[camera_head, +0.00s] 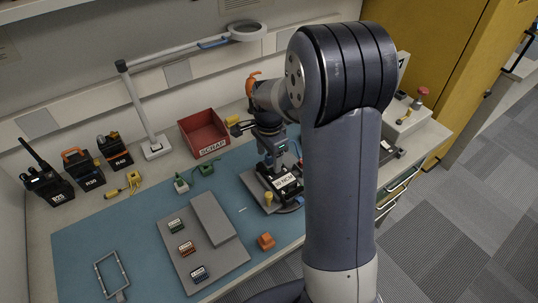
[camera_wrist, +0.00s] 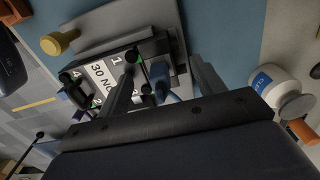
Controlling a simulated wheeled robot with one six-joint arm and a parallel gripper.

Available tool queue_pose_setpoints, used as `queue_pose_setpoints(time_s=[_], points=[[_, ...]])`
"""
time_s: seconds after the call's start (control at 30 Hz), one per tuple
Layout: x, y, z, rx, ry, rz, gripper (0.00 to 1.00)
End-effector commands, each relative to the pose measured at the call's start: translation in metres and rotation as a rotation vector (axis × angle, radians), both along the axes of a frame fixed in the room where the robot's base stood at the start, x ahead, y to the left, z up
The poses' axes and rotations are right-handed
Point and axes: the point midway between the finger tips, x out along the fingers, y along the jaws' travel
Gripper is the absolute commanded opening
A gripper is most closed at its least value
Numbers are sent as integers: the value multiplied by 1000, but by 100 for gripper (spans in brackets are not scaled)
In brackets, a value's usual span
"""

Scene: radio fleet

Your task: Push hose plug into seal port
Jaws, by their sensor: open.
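My gripper (camera_head: 277,163) points down over a dark device with a white label (camera_head: 287,183), on a grey plate at the right of the blue mat. In the wrist view my gripper (camera_wrist: 165,85) is open, its two fingers apart over one edge of the labelled device (camera_wrist: 104,72). A blue plug-like piece (camera_wrist: 160,80) shows between the fingers; I cannot tell whether it is the hose plug, or whether it is seated. No finger clearly touches it. Small green marks show around the device's edge. I cannot clearly tell which opening is the seal port.
A yellow knob (camera_head: 269,198) stands by the device. A white bottle (camera_wrist: 275,85) shows in the wrist view. A grey tray (camera_head: 180,262) with small modules, an orange block (camera_head: 266,241), a red scrap bin (camera_head: 203,133) and radios (camera_head: 48,186) surround it.

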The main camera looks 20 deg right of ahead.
Motion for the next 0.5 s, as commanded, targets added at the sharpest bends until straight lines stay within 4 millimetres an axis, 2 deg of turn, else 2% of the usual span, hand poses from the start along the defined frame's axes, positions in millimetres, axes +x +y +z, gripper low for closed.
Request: queue_pose_setpoints(time_s=[0.5], points=[[0, 0, 23, 0, -1, 0, 64]])
